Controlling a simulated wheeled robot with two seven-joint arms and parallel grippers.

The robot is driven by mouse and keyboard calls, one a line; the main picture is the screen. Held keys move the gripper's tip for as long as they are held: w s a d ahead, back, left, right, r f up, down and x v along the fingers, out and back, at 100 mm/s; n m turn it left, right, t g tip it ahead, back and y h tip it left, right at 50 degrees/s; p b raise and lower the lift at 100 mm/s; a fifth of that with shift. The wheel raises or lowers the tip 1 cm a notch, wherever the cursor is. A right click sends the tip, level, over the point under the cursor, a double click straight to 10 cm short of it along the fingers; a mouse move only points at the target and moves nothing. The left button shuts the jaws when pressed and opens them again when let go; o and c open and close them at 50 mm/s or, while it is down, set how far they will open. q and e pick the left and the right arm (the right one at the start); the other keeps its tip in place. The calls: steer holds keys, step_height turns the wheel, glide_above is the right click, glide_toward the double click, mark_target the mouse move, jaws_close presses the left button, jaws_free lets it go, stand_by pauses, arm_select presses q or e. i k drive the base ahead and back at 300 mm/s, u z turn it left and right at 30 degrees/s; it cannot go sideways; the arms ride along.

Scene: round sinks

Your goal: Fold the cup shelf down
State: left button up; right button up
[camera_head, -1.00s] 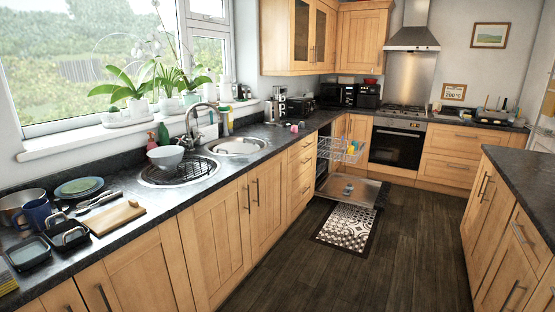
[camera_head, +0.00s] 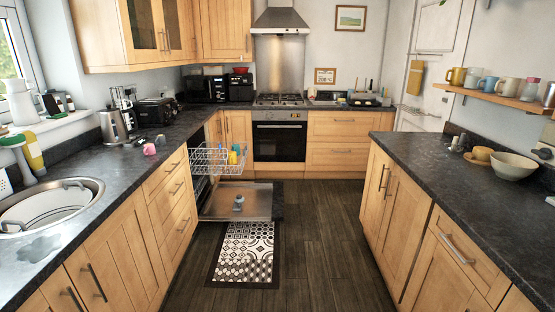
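The open dishwasher stands in the left run of units, with its door (camera_head: 238,201) folded down flat above the floor. A small grey object (camera_head: 239,202) rests on the door. I cannot tell from this view whether the rack has a cup shelf or how it stands. Neither of my grippers is in view.
A patterned mat (camera_head: 245,252) lies on the floor before the dishwasher. Dark floor is free between the left counter (camera_head: 125,166) and right counter (camera_head: 430,165). A wooden wall shelf (camera_head: 505,98) holds several mugs.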

mark_target(220, 145)
steer(key=z, duration=0.1)
steer(key=i, duration=2.3)
steer(key=u, duration=1.05)
steer(key=i, duration=1.6)
steer(key=u, duration=0.85)
